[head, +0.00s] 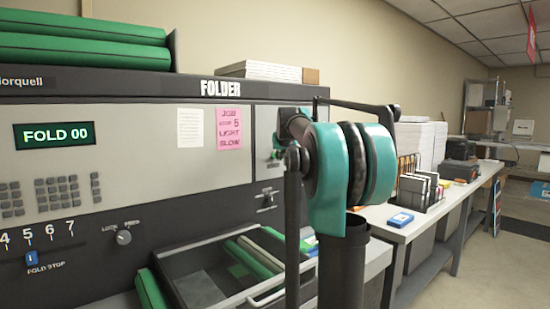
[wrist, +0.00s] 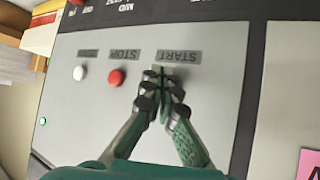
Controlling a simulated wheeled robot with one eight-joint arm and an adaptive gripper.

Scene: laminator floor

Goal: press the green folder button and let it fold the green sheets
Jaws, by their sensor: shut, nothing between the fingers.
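The grey folder machine (head: 130,130) fills the left of the head view, its display (head: 54,135) reading FOLD 00. In the wrist view its panel is upside down, with a red button (wrist: 116,77) by the STOP label and a white button (wrist: 79,73) beside it. My gripper (wrist: 162,88) is shut and empty, its fingertips over the place by the START label (wrist: 178,57). A sliver of green shows at the tips; the fingers mostly hide that button, and contact cannot be told. In the head view my arm hides the fingers.
An open tray (head: 215,285) with green-edged pieces sits below the machine's front. A pink note (head: 230,129) reads JOB 5 LIGHT SLOW. Green rolls (head: 85,48) lie on top.

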